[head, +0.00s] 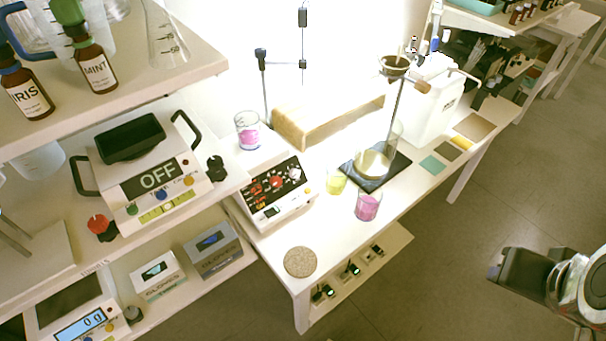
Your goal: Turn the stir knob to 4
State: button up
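The stirrer hotplate (282,213) stands on the white bench at the middle, with a beaker of pink liquid (248,131) on its top. My gripper (497,272) is at the lower right over the floor, well apart from the hotplate. Its fingers are too unclear to show whether they are open.
A yellow-filled beaker (336,182), a pink-filled beaker (368,206) and a stand with a flask (374,162) are right of the hotplate. A cork mat (300,262) lies in front. A device reading OFF (150,185) is on the left shelf. Open floor lies between bench and gripper.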

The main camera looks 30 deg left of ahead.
aim_at(294, 173)
jog(key=z, duration=0.05)
jog(key=k, duration=1.45)
jog(key=u, duration=1.65)
jog(key=i, duration=1)
jog(key=u, duration=0.05)
